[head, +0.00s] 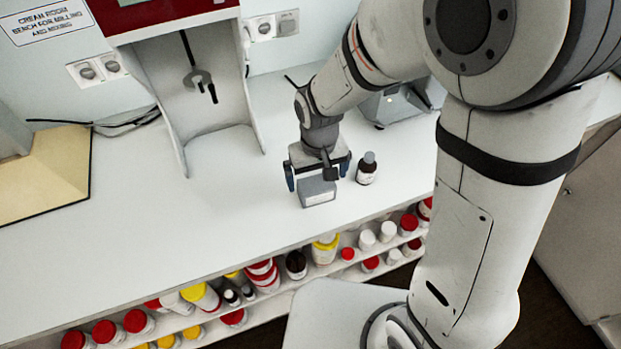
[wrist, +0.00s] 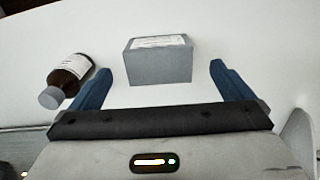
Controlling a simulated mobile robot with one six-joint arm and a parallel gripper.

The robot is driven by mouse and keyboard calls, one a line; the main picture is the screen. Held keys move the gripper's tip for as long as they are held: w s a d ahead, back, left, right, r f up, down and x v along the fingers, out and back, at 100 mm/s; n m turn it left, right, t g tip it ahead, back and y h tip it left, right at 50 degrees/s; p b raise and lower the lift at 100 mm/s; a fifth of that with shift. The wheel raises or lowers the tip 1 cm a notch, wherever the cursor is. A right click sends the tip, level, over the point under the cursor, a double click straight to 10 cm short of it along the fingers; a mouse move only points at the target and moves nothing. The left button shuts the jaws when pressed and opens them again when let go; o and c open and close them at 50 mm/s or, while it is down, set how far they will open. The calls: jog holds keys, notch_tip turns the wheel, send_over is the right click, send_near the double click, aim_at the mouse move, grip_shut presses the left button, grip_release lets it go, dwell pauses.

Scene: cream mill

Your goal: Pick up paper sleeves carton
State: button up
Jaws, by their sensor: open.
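The paper sleeves carton is most likely the small grey box (head: 317,191) with a white label, standing on the white bench. In the wrist view the grey box (wrist: 158,62) sits ahead of and between my two blue fingers, with its labelled top showing. My gripper (head: 314,181) is open above the bench, close to the box. In the wrist view my gripper (wrist: 150,85) holds nothing, and gaps show between each finger and the box. Part of the box is hidden behind my gripper in the head view.
A brown bottle (head: 367,168) with a grey cap stands just right of the box; the bottle (wrist: 68,80) is beside my left finger in the wrist view. A red-topped machine (head: 190,80) stands behind. A shelf of jars (head: 260,275) runs below the front edge.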

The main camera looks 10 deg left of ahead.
aim_at(317, 184)
jog(key=shift+w+a+f+p, duration=0.1)
jog(key=shift+f+p, duration=0.2)
jog(key=shift+f, duration=0.8)
jog(key=shift+w+d+f+p, duration=0.15)
jog(key=shift+f+p, duration=0.1)
jog(key=shift+f, duration=0.9)
jog(key=shift+w+a+f+p, duration=0.15)
jog(key=shift+f+p, duration=0.15)
jog(key=shift+f, duration=0.8)
jog(key=c, duration=1)
